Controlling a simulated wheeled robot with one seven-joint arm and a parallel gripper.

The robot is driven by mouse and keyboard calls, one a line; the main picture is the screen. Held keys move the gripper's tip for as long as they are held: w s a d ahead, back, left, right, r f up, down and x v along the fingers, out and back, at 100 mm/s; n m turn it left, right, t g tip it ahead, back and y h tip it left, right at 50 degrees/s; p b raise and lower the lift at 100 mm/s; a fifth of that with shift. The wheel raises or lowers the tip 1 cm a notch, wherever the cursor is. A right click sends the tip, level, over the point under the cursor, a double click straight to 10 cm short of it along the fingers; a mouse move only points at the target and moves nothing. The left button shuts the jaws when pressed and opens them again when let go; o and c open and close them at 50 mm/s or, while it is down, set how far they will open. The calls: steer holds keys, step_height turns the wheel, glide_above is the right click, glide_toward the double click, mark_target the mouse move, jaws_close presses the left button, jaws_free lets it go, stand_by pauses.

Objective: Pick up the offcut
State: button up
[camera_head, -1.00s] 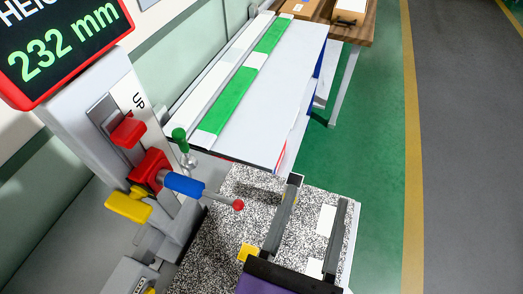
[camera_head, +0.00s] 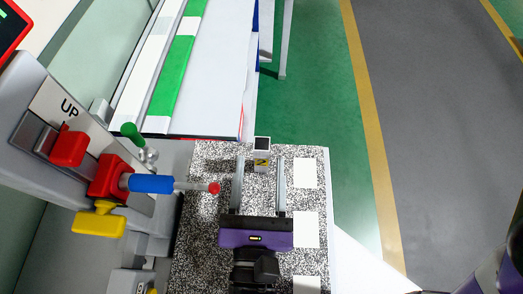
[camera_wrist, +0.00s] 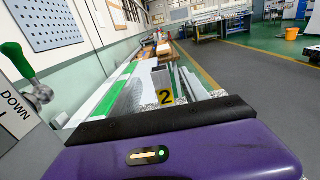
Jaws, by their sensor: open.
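The offcut (camera_head: 262,144) looks like a short, pale square piece with a dark top, on the speckled plate. My gripper (camera_head: 261,160) has a purple body and two long grey fingers. It is open, with one finger on each side of the line to the offcut. The offcut is near the fingertips; I cannot tell whether it lies between them or just beyond. No contact shows.
The speckled plate (camera_head: 205,240) carries white pads (camera_head: 305,230) to the right. A machine with a red, blue-sleeved lever (camera_head: 151,184) and yellow handle (camera_head: 98,224) stands close left. A white bench with a green strip (camera_head: 175,75) lies beyond.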

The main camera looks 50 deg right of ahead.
mark_target(261, 153)
steer(key=p+x, duration=0.1)
steer(key=x, duration=0.4)
steer(key=shift+w+d+p, duration=0.15)
steer(key=shift+d+p, duration=0.1)
steer(key=shift+p, duration=0.05)
jaws_close()
